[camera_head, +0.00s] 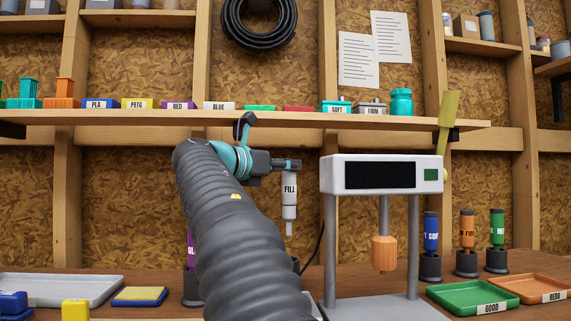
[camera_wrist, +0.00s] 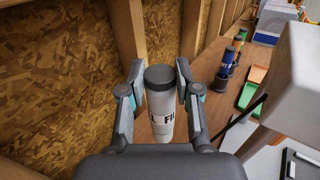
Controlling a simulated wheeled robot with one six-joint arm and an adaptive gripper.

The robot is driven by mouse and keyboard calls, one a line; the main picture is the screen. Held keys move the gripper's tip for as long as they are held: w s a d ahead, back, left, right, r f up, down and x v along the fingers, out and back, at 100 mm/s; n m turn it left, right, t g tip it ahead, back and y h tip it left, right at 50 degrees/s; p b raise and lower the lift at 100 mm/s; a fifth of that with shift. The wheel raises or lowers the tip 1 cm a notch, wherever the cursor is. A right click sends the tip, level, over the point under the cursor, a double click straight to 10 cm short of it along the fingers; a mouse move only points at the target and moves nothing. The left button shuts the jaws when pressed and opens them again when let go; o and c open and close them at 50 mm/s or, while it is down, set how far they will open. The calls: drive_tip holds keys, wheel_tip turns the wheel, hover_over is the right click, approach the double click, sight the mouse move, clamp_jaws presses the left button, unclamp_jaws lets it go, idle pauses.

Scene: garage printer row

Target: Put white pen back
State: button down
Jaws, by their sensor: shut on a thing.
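The white pen (camera_head: 289,197) is labelled FILL and hangs upright, tip down, above the bench. My gripper (camera_head: 288,165) is shut on its upper part, in front of the wood-board wall. In the wrist view the pen (camera_wrist: 161,118) with its dark cap sits between the two fingers of my gripper (camera_wrist: 160,92). A dark cup-shaped holder (camera_head: 296,265) shows in part below the pen, largely hidden behind my arm. A purple pen (camera_head: 190,250) stands at the left edge of my arm, also partly hidden.
A white press-like stand (camera_head: 380,175) is close right of the pen. Blue (camera_head: 431,232), orange (camera_head: 467,230) and green (camera_head: 497,228) pens stand in dark holders at right. Green (camera_head: 465,297) and orange (camera_head: 530,288) trays lie before them. A shelf (camera_head: 300,119) with small boxes runs above.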

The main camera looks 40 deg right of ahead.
sight(284, 213)
drive_tip(key=shift+f+b, duration=3.1)
drive_tip(key=shift+f, duration=2.3)
drive_tip(key=c, duration=0.7)
unclamp_jaws()
drive_tip(key=shift+c, duration=0.2)
drive_tip(key=s+a, duration=0.1)
drive_tip(key=a, duration=1.1)
